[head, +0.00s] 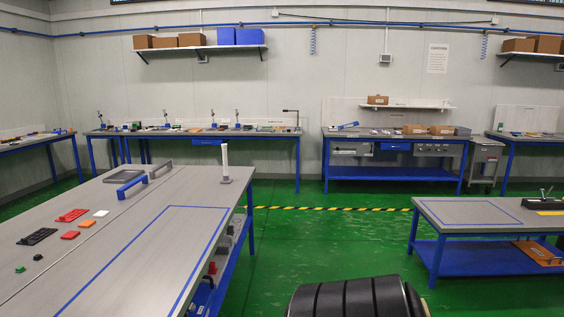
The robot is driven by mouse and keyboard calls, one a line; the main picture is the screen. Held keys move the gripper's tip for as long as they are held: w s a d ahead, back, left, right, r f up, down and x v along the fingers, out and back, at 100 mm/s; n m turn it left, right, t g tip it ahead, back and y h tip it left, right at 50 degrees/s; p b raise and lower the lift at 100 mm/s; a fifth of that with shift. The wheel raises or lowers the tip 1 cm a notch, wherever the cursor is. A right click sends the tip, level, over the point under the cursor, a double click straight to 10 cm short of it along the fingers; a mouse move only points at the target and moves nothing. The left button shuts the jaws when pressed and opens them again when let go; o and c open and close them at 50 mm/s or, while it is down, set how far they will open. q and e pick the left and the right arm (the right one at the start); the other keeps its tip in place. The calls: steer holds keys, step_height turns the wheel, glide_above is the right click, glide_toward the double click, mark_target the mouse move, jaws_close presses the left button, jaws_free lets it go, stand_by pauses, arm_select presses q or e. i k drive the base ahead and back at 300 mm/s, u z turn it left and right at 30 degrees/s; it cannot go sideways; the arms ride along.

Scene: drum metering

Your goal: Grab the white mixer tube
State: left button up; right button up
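A white tube (225,160), which looks like the mixer tube, stands upright on the grey table (150,240) at the left. It is near that table's far right corner, on a small grey base. It is far off and small, so fine detail does not show. Neither of my grippers is in view, and nothing touches the tube.
A blue handle (132,186) and a grey tray (187,174) are left of the tube. Red, orange and black parts lie nearer. A black ribbed rounded object (350,298) is at the bottom. Green floor (330,240) is open between the left table and the right table (475,213).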

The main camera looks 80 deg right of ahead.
mark_target(224, 146)
steer(key=z, duration=2.65)
steer(key=k, duration=0.6)
steer(key=z, duration=0.7)
steer(key=i, duration=3.25)
steer(key=u, duration=0.55)
steer(key=i, duration=1.95)
steer(key=u, duration=1.95)
steer(key=i, duration=1.1)
steer(key=u, duration=0.95)
steer(key=i, duration=0.2)
steer(key=u, duration=0.05)
